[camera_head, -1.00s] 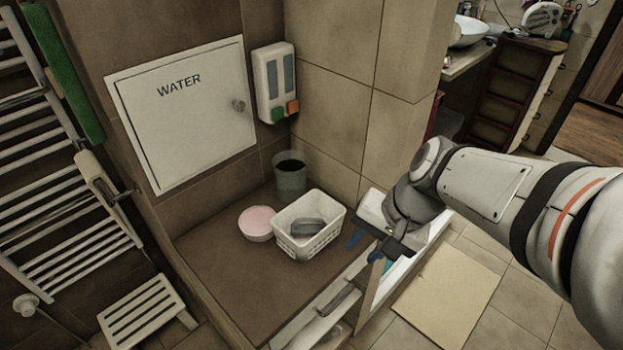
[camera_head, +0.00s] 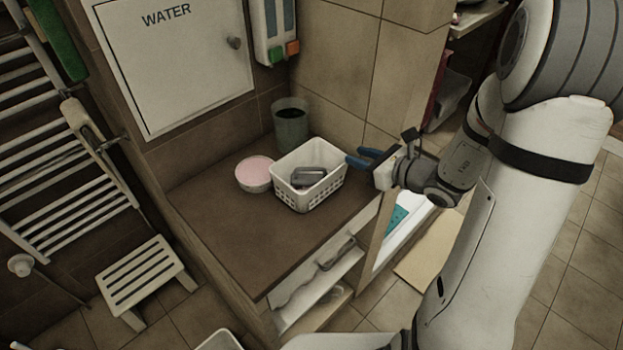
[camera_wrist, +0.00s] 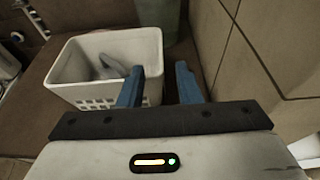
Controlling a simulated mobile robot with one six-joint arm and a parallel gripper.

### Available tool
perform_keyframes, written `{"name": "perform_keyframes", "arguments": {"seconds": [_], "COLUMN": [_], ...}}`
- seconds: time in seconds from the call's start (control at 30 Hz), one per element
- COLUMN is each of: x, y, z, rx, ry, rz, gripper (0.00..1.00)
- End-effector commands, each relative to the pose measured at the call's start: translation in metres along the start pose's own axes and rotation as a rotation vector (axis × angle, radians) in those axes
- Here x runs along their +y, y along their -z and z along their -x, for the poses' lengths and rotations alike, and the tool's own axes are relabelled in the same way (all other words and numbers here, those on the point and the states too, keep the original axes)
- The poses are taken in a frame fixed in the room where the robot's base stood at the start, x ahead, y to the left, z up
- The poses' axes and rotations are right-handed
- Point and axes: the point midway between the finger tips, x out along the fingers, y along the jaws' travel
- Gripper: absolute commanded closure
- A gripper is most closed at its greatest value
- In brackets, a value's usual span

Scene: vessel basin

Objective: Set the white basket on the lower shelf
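The white basket (camera_head: 312,195) stands upright on the brown counter top (camera_head: 225,225), with a grey item (camera_head: 308,177) inside. It also shows at left in the wrist view (camera_wrist: 80,90). My gripper (camera_head: 357,158) is open, its blue fingers just right of the basket's rim in the head view. In the wrist view the fingers (camera_wrist: 158,82) are apart; the left finger overlaps the basket's right side, and I cannot tell whether it touches. Open white shelving (camera_head: 320,278) shows under the counter's front edge; its lower level (camera_head: 335,303) is partly hidden.
A pink-topped white bowl (camera_head: 255,175) sits left of the basket and a grey-green bin (camera_head: 291,127) behind it. The tiled wall (camera_head: 340,75) rises behind. A slatted stool (camera_head: 142,280) stands on the floor at left. The counter's front left is clear.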

Motion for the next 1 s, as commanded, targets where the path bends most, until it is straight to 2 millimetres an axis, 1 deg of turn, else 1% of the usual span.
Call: {"name": "perform_keyframes", "arguments": {"seconds": [0.27, 0.5, 0.6, 0.87, 1.0], "x": [0.0, -0.001, -0.001, -0.002, -0.002], "y": [0.0, 0.0, 0.0, 0.001, 0.001], "z": [-0.03, -0.064, -0.073, -0.075, -0.075], "rx": [-0.001, 0.001, 0.0, 0.0, -0.001], "ry": [0.001, 0.0, 0.002, 0.004, 0.004], "rz": [-0.005, -0.003, -0.004, -0.003, -0.003], "gripper": [0.69, 0.69, 0.69, 0.69, 0.81]}}
